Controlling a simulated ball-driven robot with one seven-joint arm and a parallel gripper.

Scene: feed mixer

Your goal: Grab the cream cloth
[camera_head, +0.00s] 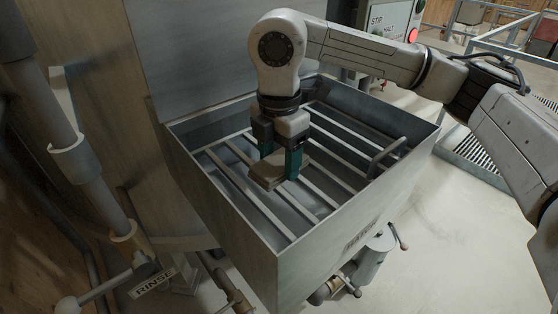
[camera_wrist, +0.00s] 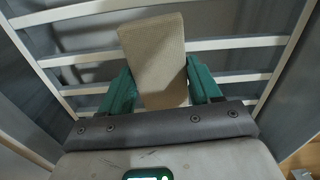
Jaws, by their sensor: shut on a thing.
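The cream cloth (camera_head: 265,172) is a flat, beige, folded-looking slab. My gripper (camera_head: 279,166) points down into the metal basin with its green fingers on either side of the cloth, shut on it. In the wrist view, the cloth (camera_wrist: 154,58) sticks out past the green fingers (camera_wrist: 160,88), slightly tilted, with its lower part between them. It is over the pale slats of the rack; I cannot tell whether it touches them.
The basin (camera_head: 210,210) has raised walls around my gripper and a slatted rack (camera_head: 245,185) inside. A bent handle (camera_head: 387,154) stands at the rack's right. Pipes with a RINSE label (camera_head: 153,283) are at left. A STIR/HALT control panel (camera_head: 388,22) is behind.

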